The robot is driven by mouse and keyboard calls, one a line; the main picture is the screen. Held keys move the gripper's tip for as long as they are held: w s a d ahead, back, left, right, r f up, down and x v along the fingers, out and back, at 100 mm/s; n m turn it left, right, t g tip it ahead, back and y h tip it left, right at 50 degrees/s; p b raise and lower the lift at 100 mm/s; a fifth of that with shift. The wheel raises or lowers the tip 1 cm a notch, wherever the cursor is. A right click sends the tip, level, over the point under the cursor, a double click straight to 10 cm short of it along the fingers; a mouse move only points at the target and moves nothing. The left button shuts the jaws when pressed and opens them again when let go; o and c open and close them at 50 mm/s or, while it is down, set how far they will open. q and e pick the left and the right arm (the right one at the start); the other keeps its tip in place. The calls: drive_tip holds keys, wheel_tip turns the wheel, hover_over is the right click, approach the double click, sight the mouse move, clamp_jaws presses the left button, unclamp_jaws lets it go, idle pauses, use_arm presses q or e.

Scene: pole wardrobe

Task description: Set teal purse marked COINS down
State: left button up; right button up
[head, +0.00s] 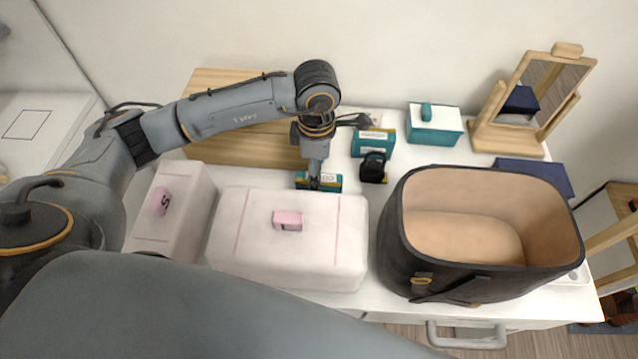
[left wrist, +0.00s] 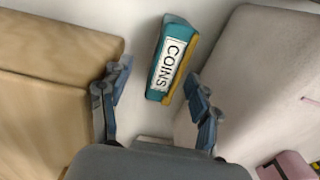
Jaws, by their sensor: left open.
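The teal purse marked COINS (left wrist: 172,62) shows in the left wrist view, with a white label and a mustard edge. It appears to rest on the white top between a wooden box and a white case. In the head view the purse (head: 332,186) is partly hidden by my left gripper (head: 314,184), which points down over it. In the left wrist view my left gripper (left wrist: 157,88) is open, its fingers apart, with the purse between and beyond the fingertips. I see no finger touching it. My right gripper is not in view.
White cases (head: 245,265) (head: 195,225) with pink tags stand in front, a wooden box (head: 225,150) behind. To the right are another teal labelled purse (head: 366,138), a small black bag (head: 374,168), a teal-white box (head: 434,127), a mirror (head: 540,95) and a large black basket (head: 400,255).

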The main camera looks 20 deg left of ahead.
use_arm(q)
drive_tip(key=shift+f, duration=0.65)
drive_tip(key=f, duration=0.1)
drive_tip(key=f+p, duration=0.1)
drive_tip(key=f, duration=0.2)
drive_tip(key=shift+s+d+f, duration=0.15)
drive_tip(key=shift+s+d, duration=0.2)
drive_tip(key=shift+d, duration=0.05)
drive_tip(key=shift+f, duration=0.4)
drive_tip(key=shift+c, duration=0.2)
clamp_jaws()
